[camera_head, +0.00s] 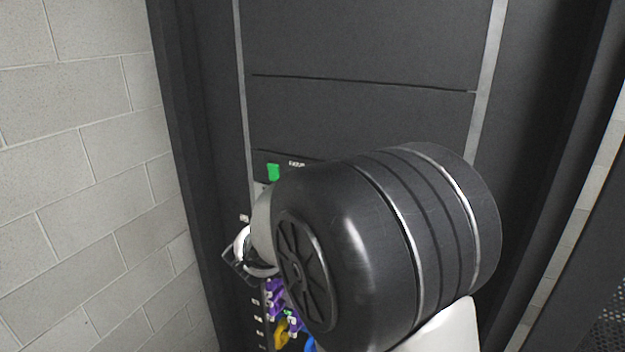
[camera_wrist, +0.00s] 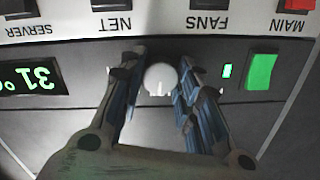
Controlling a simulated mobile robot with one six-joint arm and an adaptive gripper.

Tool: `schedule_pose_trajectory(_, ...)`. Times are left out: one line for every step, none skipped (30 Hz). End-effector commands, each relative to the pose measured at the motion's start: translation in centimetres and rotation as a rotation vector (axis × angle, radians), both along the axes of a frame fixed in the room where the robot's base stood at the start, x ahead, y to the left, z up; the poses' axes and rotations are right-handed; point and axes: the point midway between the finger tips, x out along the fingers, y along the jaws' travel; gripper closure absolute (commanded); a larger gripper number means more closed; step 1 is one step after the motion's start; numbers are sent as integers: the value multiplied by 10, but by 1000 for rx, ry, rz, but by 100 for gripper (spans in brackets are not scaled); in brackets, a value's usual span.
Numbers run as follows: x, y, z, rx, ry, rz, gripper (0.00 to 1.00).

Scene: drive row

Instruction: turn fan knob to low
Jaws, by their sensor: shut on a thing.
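The fan knob (camera_wrist: 160,79) is a small, pale round knob on the dark panel, upside down in the wrist view. My gripper (camera_wrist: 161,72) has its two fingers on either side of the knob and is shut on it. I cannot make out where the knob's pointer stands. In the head view my gripper (camera_head: 245,262) shows only in part at the rack front, and my arm hides the knob.
A row of switches labelled SERVER, NET, FANS and MAIN lies close by; the MAIN one (camera_wrist: 297,4) is red. Purple cables (camera_head: 274,298) hang below my gripper.

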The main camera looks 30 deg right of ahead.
Motion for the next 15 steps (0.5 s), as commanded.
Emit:
schedule_pose_trajectory(0,0,2,-14,18,0,93)
schedule_pose_trajectory(0,0,2,-22,28,-1,93)
schedule_pose_trajectory(0,0,2,-31,38,0,93)
schedule_pose_trajectory(0,0,2,-36,45,-1,93)
schedule_pose_trajectory(0,0,2,-42,54,0,93)
schedule_pose_trajectory(0,0,1,-48,61,0,93)
schedule_pose_trajectory(0,0,1,-51,65,-1,93)
schedule_pose_trajectory(0,0,1,-54,70,0,93)
schedule_pose_trajectory(0,0,1,-58,74,0,93)
schedule_pose_trajectory(0,0,0,-60,77,0,93)
schedule_pose_trajectory(0,0,0,-62,79,0,93)
schedule_pose_trajectory(0,0,0,-64,81,0,93)
schedule_pose_trajectory(0,0,0,-65,83,0,93)
schedule_pose_trajectory(0,0,0,-65,83,-1,93)
schedule_pose_trajectory(0,0,0,-65,84,-1,93)
